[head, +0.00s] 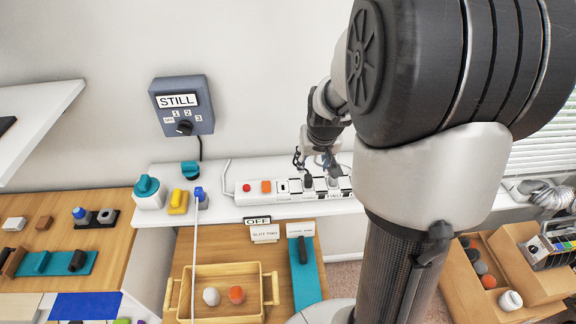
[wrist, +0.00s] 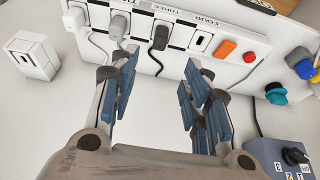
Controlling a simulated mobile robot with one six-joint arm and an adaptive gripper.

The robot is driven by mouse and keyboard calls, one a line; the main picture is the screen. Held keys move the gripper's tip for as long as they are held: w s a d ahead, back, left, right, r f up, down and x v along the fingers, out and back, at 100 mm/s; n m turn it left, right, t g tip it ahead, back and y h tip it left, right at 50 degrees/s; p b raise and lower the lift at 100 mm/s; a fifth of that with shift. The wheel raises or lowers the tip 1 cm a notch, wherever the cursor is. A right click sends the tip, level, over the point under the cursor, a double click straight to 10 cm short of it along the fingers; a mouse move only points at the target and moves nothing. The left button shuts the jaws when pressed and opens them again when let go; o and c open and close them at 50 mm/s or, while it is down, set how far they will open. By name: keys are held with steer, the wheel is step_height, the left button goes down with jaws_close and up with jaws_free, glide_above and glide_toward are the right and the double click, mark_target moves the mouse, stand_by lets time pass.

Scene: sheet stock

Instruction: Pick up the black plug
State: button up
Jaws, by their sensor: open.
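The black plug (wrist: 160,38) sits in a socket of the white power strip (wrist: 176,20) beside the label THREE, its dark cord trailing over the strip's edge. In the head view the black plug (head: 308,181) shows small on the strip (head: 252,198). My gripper (wrist: 157,70) is open and empty, with blue-padded fingers either side of the plug's line, short of the plug and apart from it. In the head view my gripper (head: 317,161) hangs just above the strip, partly covering it.
A grey plug (wrist: 118,24) and a white plug (wrist: 76,16) stand left of the black plug in the wrist view. An empty socket (wrist: 200,41), an orange switch (wrist: 225,49) and a red button (wrist: 249,57) lie right. A dial box (head: 182,104) hangs on the wall.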

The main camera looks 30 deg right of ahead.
mark_target(308, 176)
steer(key=b+x, duration=0.2)
steer(key=x, duration=1.1)
steer(key=shift+w+d+f+b, duration=0.15)
steer(key=shift+w+f+b, duration=0.1)
steer(key=shift+b, duration=0.05)
steer(key=shift+c, duration=0.5)
jaws_close()
